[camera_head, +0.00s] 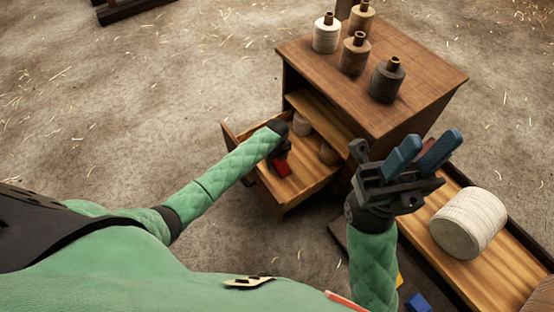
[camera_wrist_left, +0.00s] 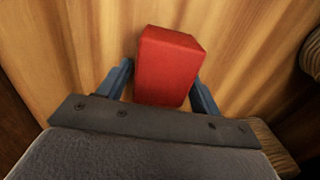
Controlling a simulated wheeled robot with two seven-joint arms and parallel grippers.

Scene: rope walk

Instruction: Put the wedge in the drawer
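A red block, which I take for the wedge (camera_wrist_left: 168,66), shows in the left wrist view between the two blue fingers of my left gripper (camera_wrist_left: 163,85). The fingers lie close against its sides. In the head view the red wedge (camera_head: 282,167) is inside the open drawer (camera_head: 283,207), at the end of my left arm. I cannot tell whether it touches the drawer floor. My right gripper (camera_head: 422,150) is raised in front of the cabinet's right side, its blue fingers apart with nothing between them.
The wooden cabinet (camera_head: 432,78) carries several thread spools on top. More round items (camera_head: 301,124) lie at the back of the drawer. At the right, a wooden tray (camera_head: 483,285) holds a large white spool (camera_head: 468,223). A blue block (camera_head: 418,302) lies at the bottom.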

